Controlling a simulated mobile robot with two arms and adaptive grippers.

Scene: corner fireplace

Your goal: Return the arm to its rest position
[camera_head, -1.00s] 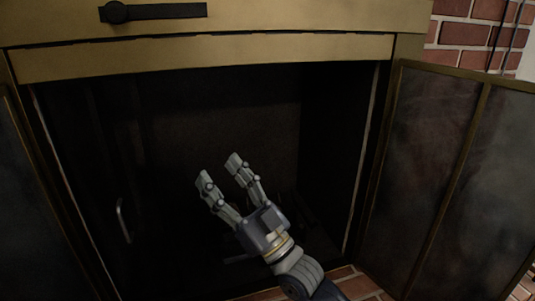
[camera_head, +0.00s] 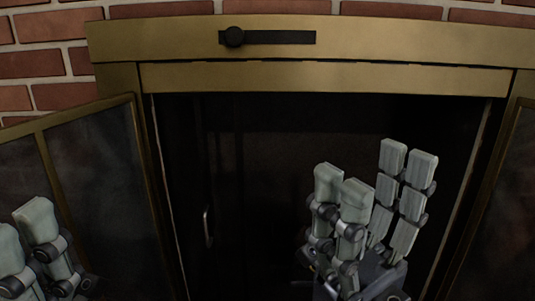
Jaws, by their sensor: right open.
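My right gripper (camera_head: 374,172) stands upright in front of the dark fireplace opening, right of centre. Its grey fingers are spread apart with nothing between them, and the wrist runs out at the bottom edge. My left gripper (camera_head: 24,222) shows only in part at the bottom left corner, in front of the left glass door. Its grey fingertips point up; the rest of it is cut off, so I cannot tell its opening.
The fireplace has a brass frame (camera_head: 420,42) with a black slider (camera_head: 270,38) on top. A glass door (camera_head: 100,195) stands folded out at the left, and another brass-edged door (camera_head: 505,215) at the right. A small handle (camera_head: 208,227) shows in the dark opening. Brick wall lies behind.

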